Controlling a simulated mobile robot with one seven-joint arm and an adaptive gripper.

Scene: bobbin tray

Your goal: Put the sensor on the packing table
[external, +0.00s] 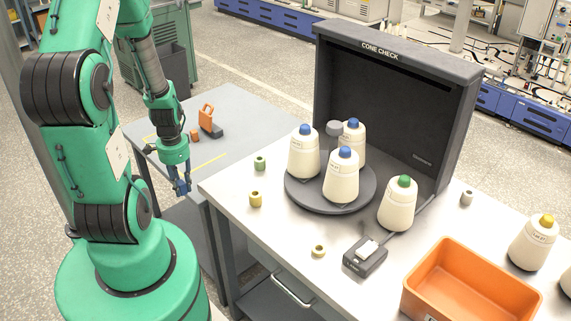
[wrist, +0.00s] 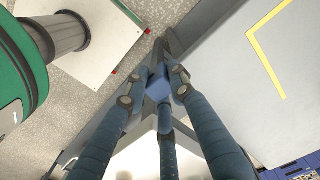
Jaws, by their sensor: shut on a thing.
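My gripper (external: 181,187) hangs pointing down near the front edge of the grey packing table (external: 228,103). Its blue fingers are shut on a small blue block-shaped thing, taken as the sensor. In the wrist view this sensor (wrist: 159,89) sits between the fingertips, partly covered by them. In the wrist view the packing table (wrist: 225,70), with a yellow corner line, lies to the right of the fingers, and floor shows to the left. The height of the sensor over the table edge is hard to tell.
An orange and black tool (external: 209,121) and a small orange-brown block (external: 194,135) stand on the packing table; its yellow-marked middle is clear. The steel counter (external: 262,222) beside it carries a turntable (external: 302,192) with white cones, small rings and an orange bin (external: 428,258).

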